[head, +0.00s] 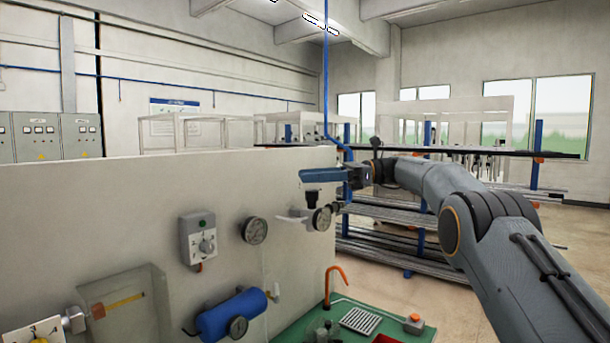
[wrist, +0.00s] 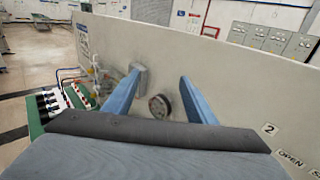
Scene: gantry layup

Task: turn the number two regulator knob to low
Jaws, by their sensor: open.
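My gripper (head: 302,176) is in the air in front of the panel's right part in the head view, its blue fingers pointing left. In the wrist view my gripper (wrist: 160,76) has its two blue fingers wide apart with nothing between them. A grey box with a round knob (head: 207,246) is on the panel, left of and below the gripper, apart from it. A round gauge (head: 254,230) is beside it. The wrist view shows a grey box (wrist: 142,80) behind the left finger and a gauge (wrist: 159,107). I cannot read the knob's number or setting.
The pale panel (head: 120,200) carries a blue cylinder (head: 232,315), another gauge (head: 322,218) and a dial plate (head: 38,334) at lower left. An orange hooked pipe (head: 330,280) rises from a green bench (head: 300,332). Shelving stands behind.

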